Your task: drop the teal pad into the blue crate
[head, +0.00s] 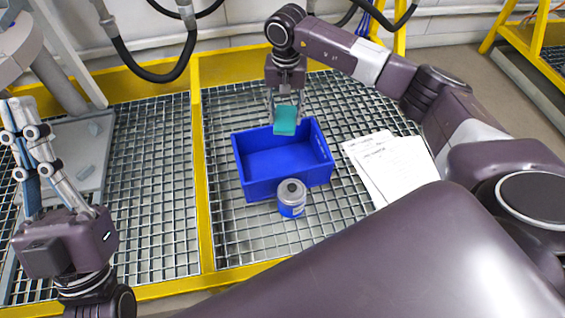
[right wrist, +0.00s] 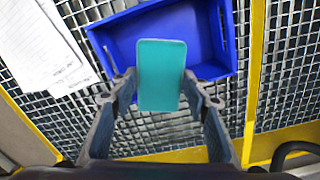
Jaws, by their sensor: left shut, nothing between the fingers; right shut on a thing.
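The teal pad (head: 285,120) is held in my right gripper (head: 285,108), which is shut on it. In the head view the pad hangs at the far edge of the blue crate (head: 262,184). In the right wrist view the teal pad (right wrist: 162,72) sits between the fingertips and covers part of the blue crate (right wrist: 110,48). The crate's visible inside is empty. My left gripper (head: 22,140) is at the far left of the head view, shut and empty, well away from the crate.
A blue and grey canister (head: 292,198) stands against the crate's near side. Printed papers (head: 390,165) lie to the right of the crate. Metal grating with yellow edging (head: 203,180) spans the area. Black hoses (head: 150,70) hang at the back.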

